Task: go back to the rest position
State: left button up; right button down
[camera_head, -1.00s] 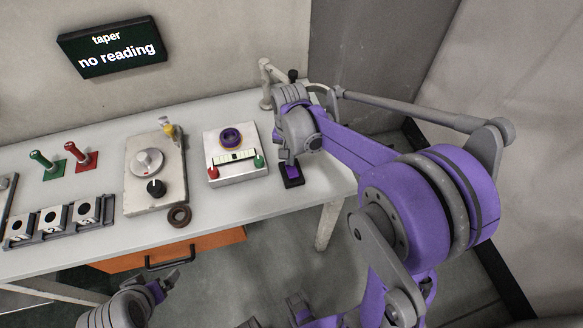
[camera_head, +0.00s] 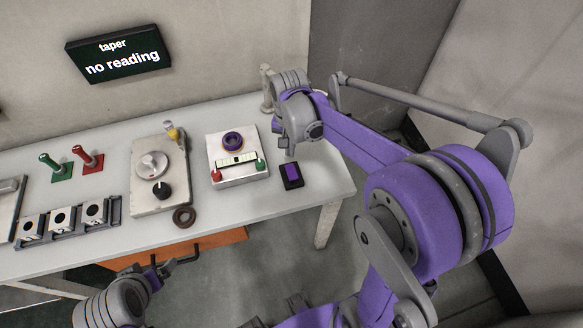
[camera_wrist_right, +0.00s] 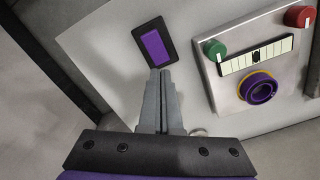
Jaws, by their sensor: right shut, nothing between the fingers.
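My right gripper (camera_head: 290,154) is above the right end of the bench. In the right wrist view its two fingers (camera_wrist_right: 160,74) are together with nothing between them. The fingertips show just beside a black-framed purple pad (camera_head: 292,174). The pad also lies in front of the fingers in the wrist view (camera_wrist_right: 155,47), and I cannot tell how high the tips are above it. My left gripper (camera_head: 160,273) is low in front of the bench, at the orange drawer.
The white bench (camera_head: 255,205) carries a level-like box (camera_head: 237,178) with a purple ring (camera_head: 233,141), a dial plate (camera_head: 150,200), a brown ring (camera_head: 184,217), a block rack (camera_head: 60,235) and green and red levers. A screen (camera_head: 118,54) reads "taper no reading". A wall stands right.

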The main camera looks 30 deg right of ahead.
jog(key=shift+r, duration=0.25)
dwell(0.3)
jog(key=s+a+r+n+t, duration=0.1)
jog(key=s+a+n+t, duration=0.1)
jog(key=s, duration=0.5)
jog(key=s+a+n+t, duration=0.3)
jog(key=s+a+n, duration=0.1)
jog(key=s+n, duration=0.2)
jog(key=shift+s+a+r+n+t, duration=0.3)
jog(key=shift+s+a+r, duration=0.1)
jog(key=shift+s, duration=0.4)
